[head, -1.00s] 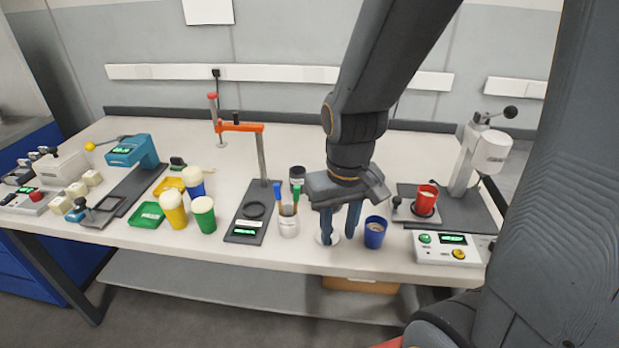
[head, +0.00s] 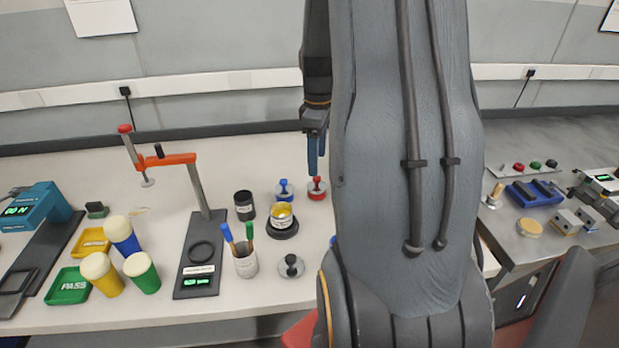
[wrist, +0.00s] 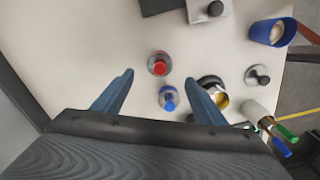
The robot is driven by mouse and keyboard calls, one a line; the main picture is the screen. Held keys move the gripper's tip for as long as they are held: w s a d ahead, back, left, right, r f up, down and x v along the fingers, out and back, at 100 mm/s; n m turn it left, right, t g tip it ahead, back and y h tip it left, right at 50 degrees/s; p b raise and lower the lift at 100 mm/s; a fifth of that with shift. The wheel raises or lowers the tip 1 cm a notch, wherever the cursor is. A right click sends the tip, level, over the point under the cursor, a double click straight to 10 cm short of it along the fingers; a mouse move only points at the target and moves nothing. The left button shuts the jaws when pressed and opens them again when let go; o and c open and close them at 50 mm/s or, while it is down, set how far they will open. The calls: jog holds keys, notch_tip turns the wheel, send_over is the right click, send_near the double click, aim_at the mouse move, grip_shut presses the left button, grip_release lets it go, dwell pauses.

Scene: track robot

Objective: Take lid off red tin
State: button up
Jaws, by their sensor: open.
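A short red tin (head: 317,192) with a round red knob on top stands at the back of the table. It also shows in the wrist view (wrist: 158,63), ahead of and between the fingertips. My gripper (head: 316,165) hangs over it, pointing down, with the fingers seen nearly edge-on. In the wrist view my gripper (wrist: 160,78) is open and empty, its blue fingers wide apart. I see no contact with the red knob. The seam between lid and tin is too small to make out.
A blue-knobbed tin (head: 284,190) stands close to the left. A yellow tin (head: 282,216) in a black holder and a black container (head: 244,205) are near. A pen cup (head: 245,262) and black-knobbed disc (head: 291,266) lie nearer the front. My arm hides the table's right part.

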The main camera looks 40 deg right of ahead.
aim_at(317, 182)
jog(key=shift+f+p, duration=1.2)
jog(key=shift+f, duration=2.55)
jog(key=c, duration=1.1)
